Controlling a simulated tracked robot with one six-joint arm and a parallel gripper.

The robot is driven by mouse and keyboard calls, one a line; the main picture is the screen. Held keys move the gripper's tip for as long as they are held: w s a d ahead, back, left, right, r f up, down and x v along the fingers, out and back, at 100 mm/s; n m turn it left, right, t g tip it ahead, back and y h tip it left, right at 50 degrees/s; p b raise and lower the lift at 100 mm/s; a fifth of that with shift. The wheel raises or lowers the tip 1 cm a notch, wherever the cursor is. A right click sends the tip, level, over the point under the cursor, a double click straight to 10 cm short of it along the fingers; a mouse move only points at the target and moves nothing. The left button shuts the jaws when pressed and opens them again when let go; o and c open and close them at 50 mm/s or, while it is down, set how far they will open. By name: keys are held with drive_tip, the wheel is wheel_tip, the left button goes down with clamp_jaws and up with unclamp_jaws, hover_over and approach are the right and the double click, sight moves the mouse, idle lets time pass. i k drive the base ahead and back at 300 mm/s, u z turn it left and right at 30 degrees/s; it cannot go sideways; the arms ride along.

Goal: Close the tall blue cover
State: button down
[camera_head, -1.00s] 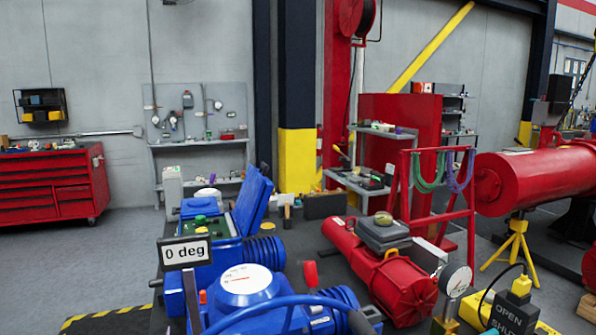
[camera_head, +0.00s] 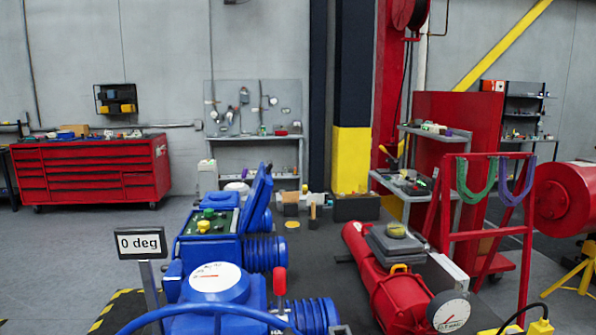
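The tall blue cover (camera_head: 257,201) stands open and steeply tilted at the right edge of a blue actuator box (camera_head: 212,250). The box's open top shows a green panel (camera_head: 208,221) with a yellow part and small knobs. In front of it is a blue round housing with a white dial (camera_head: 214,278), and a blue curved rim crosses the bottom edge. My gripper is not in view, so its state is hidden.
A "0 deg" sign (camera_head: 141,243) stands on a post left of the actuator. A red cylinder assembly (camera_head: 391,285) lies to the right, beside a red frame with slings (camera_head: 484,235). A red tool cabinet (camera_head: 90,172) stands back left. Grey floor is free at left.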

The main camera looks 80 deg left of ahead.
sight(258, 199)
drive_tip(key=z, duration=0.05)
drive_tip(key=i, duration=1.15)
drive_tip(key=u, duration=4.25)
